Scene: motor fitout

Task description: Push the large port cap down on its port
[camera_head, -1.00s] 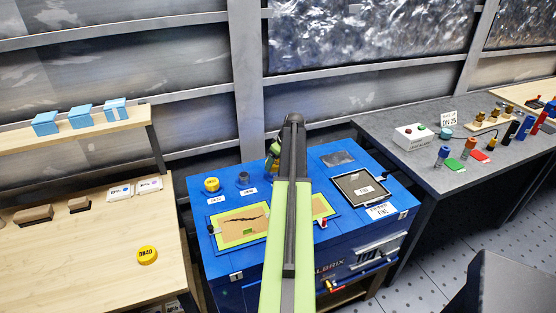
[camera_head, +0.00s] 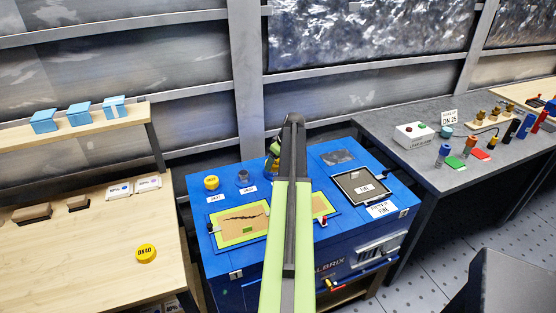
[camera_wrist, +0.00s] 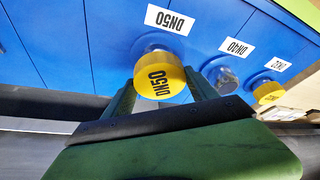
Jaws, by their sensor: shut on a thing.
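The large port cap (camera_wrist: 160,77) is yellow and marked DN50. In the wrist view it lies between the two green fingers of my gripper (camera_wrist: 161,88), which is shut on it. The cap is at the end of the silver DN50 port (camera_wrist: 153,45), whose flange shows behind it. I cannot tell whether the cap is fully seated. In the head view my gripper (camera_head: 275,148) is at the back of the blue unit (camera_head: 330,235), and my arm mostly hides the cap and port.
Beside it are the bare DN40 port (camera_wrist: 226,79) and the yellow-capped DN32 port (camera_wrist: 268,92). A yellow DN40 cap (camera_head: 146,253) lies on the wooden bench (camera_head: 90,270) at left. A grey bench (camera_head: 440,180) with tools stands at right.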

